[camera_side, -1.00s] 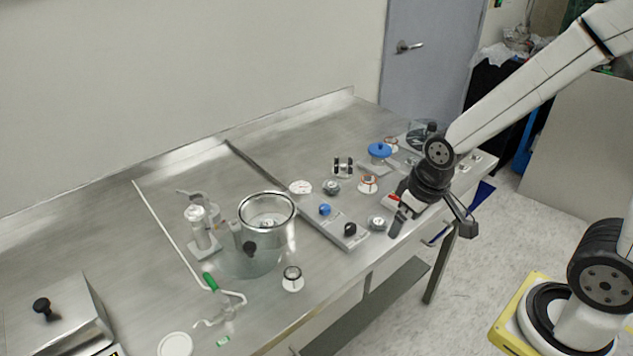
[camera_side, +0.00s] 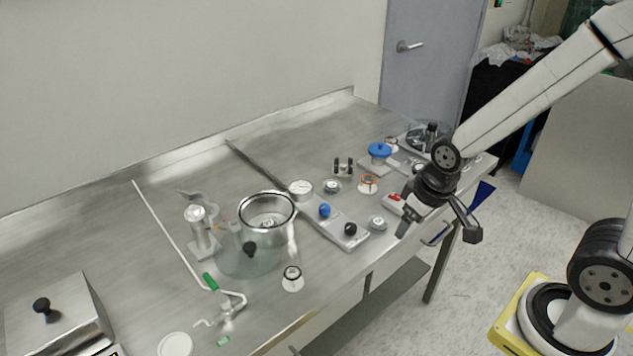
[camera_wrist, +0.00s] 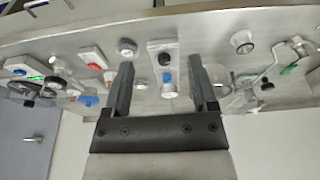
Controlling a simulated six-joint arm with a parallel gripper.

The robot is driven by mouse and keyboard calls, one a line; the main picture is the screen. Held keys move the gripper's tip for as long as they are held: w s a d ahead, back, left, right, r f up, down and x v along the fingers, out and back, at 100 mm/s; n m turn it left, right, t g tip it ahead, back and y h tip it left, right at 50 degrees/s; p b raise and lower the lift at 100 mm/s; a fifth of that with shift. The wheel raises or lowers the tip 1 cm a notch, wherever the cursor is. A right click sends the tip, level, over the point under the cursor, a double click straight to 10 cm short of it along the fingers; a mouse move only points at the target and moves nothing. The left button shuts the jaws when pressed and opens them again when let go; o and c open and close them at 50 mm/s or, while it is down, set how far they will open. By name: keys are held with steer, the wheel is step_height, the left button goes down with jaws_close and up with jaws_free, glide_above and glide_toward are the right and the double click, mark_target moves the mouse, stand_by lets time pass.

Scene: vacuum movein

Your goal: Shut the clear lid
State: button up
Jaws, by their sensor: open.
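A clear round disc with a black knob, which looks like the clear lid (camera_side: 243,264), shows in the side view. It is just in front of a round steel-rimmed pot (camera_side: 285,226) whose top is uncovered. I cannot tell whether the lid touches the pot. My gripper (camera_side: 406,222) is over the front edge of the table's right part, well to the right of the lid and pot. In the wrist view, the gripper (camera_wrist: 161,66) has its two dark fingers spread with nothing held between them. The lid is hard to make out there.
The steel table (camera_side: 180,300) holds several small fittings. A plate with blue and black knobs (camera_side: 338,228) lies between my gripper and the pot. A valve with a green handle (camera_side: 210,282) stands front left. A clear vessel (camera_side: 418,138) stands at the far right. The back strip is clear.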

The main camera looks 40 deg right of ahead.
steer(key=shift+w+a+r, duration=0.1)
steer(key=shift+w+a, duration=0.1)
steer(key=shift+w, duration=0.3)
steer(key=c, duration=0.7)
steer(key=w+a+n, duration=0.1)
steer(key=w+a, duration=0.1)
steer(key=w, duration=0.1)
steer(key=w+a+r+n, duration=0.1)
steer(key=w+a+n, duration=0.1)
steer(key=w, duration=0.1)
steer(key=w+a+r+n+g, duration=0.1)
steer(key=w+a+n, duration=0.1)
steer(key=w, duration=0.1)
steer(key=shift+w+r, duration=0.15)
jaws_close()
steer(key=w+a+r+n+h, duration=0.1)
steer(key=w+a+n, duration=0.2)
steer(key=a, duration=0.5)
steer(key=w+a+r+n+g, duration=0.1)
steer(key=w+a+n, duration=0.2)
steer(key=a, duration=0.6)
steer(key=w+a+r+n+h, duration=0.1)
steer(key=w+a+n, duration=0.3)
steer(key=a, duration=0.5)
steer(key=shift+r+n+g+h, duration=0.3)
steer(key=shift+n+g, duration=0.1)
steer(key=shift+n, duration=0.8)
